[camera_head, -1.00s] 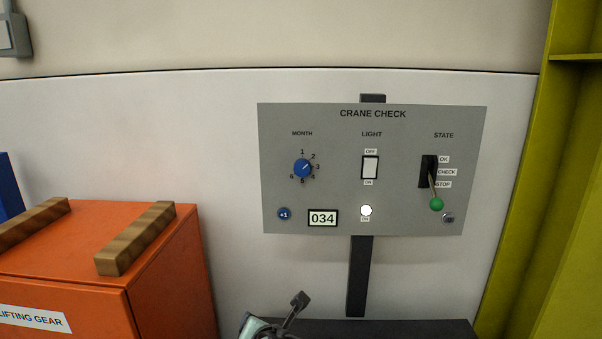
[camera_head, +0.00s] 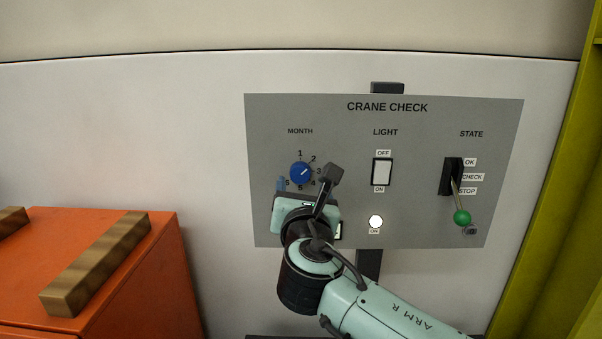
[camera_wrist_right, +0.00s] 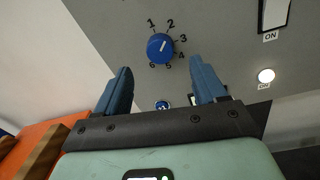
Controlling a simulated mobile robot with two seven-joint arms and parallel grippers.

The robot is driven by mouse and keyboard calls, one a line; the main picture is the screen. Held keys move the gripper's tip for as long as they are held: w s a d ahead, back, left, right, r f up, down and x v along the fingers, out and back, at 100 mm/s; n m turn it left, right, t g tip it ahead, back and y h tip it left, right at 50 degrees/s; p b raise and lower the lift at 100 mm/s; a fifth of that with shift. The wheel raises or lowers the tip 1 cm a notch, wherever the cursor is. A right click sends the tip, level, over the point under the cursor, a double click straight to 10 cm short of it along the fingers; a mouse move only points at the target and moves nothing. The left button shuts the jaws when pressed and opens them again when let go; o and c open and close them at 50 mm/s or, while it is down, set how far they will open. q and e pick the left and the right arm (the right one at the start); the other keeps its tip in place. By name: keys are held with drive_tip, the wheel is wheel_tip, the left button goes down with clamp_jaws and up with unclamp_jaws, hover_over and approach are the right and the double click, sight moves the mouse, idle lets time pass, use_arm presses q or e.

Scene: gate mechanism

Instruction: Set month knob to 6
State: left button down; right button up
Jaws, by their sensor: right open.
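The month knob (camera_head: 301,173) is a round blue dial on the left of the grey CRANE CHECK panel (camera_head: 420,120), ringed by numbers 1 to 6. My left gripper is out of view.
The panel also has a white light switch (camera_head: 382,172), a lit lamp (camera_head: 376,222) and a state lever with a green ball (camera_head: 462,218). A blue button (camera_wrist_right: 163,105) sits below the knob. An orange cabinet (camera_head: 150,265) with wooden blocks stands at the left.

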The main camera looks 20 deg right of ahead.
sight(301, 174)
drive_tip(key=p+x, duration=0.1)
drive_tip(key=x, duration=0.6)
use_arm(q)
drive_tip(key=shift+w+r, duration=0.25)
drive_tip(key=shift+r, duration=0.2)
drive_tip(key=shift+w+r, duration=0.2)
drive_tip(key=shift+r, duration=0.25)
use_arm(e)
drive_tip(key=c, duration=1.1)
drive_tip(key=shift+o, duration=0.2)
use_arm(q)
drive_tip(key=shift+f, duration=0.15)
